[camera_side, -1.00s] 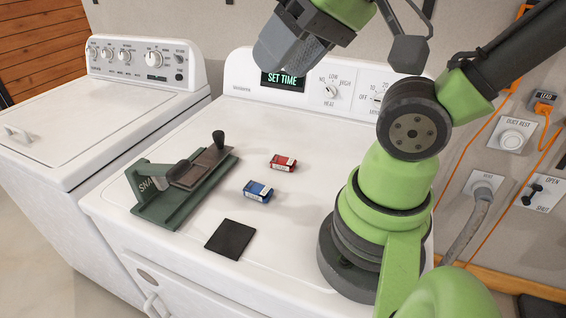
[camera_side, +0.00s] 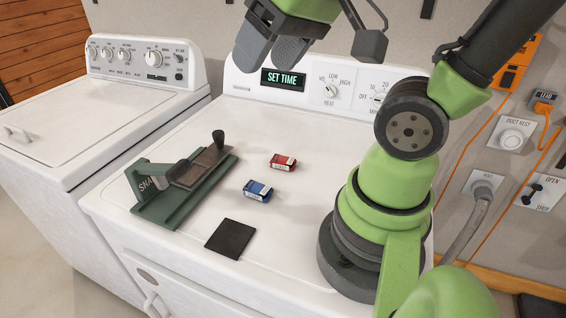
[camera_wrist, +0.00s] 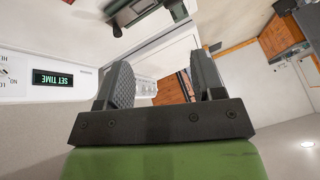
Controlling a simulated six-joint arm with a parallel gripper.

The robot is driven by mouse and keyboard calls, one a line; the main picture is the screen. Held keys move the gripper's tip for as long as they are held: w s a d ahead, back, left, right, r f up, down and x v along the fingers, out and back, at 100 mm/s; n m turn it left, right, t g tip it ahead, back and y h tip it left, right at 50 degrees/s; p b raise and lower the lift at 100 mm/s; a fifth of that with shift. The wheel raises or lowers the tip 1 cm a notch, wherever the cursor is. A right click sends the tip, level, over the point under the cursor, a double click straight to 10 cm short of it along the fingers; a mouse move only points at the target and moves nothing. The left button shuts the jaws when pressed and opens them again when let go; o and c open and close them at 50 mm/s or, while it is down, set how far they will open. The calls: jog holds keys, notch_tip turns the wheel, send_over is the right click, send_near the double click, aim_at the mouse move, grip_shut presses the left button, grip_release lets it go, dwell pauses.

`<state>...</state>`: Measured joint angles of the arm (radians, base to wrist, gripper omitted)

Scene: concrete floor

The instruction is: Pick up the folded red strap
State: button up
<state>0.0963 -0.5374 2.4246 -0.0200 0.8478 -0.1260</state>
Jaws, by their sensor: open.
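The folded red strap (camera_side: 283,162) is a small red bundle with a pale label, lying flat on the white dryer top (camera_side: 318,128) near its middle. My gripper (camera_side: 268,58) is high above the back of the dryer, in front of the control panel and well clear of the strap. Its two grey fingers are apart with nothing between them. In the wrist view the open gripper (camera_wrist: 160,62) also shows empty; I cannot make out the strap there.
A similar blue bundle (camera_side: 257,191) lies just in front of the red strap. A dark square pad (camera_side: 230,239) lies near the front edge. A green press tool (camera_side: 167,208) stands at the left. The dryer's control panel (camera_side: 318,88) rises behind.

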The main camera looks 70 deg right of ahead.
jog(key=w+d+f+n+g+h, duration=0.1)
jog(key=w+d+f+g, duration=0.2)
jog(key=w+d+f, duration=0.3)
jog(key=n+g, duration=0.3)
send_over(283, 159)
notch_tip(283, 159, down, 18)
jog(key=shift+f, duration=0.2)
notch_tip(283, 159, down, 6)
jog(key=shift+a+r, duration=0.1)
jog(key=shift+r, duration=0.05)
jog(key=c, duration=1)
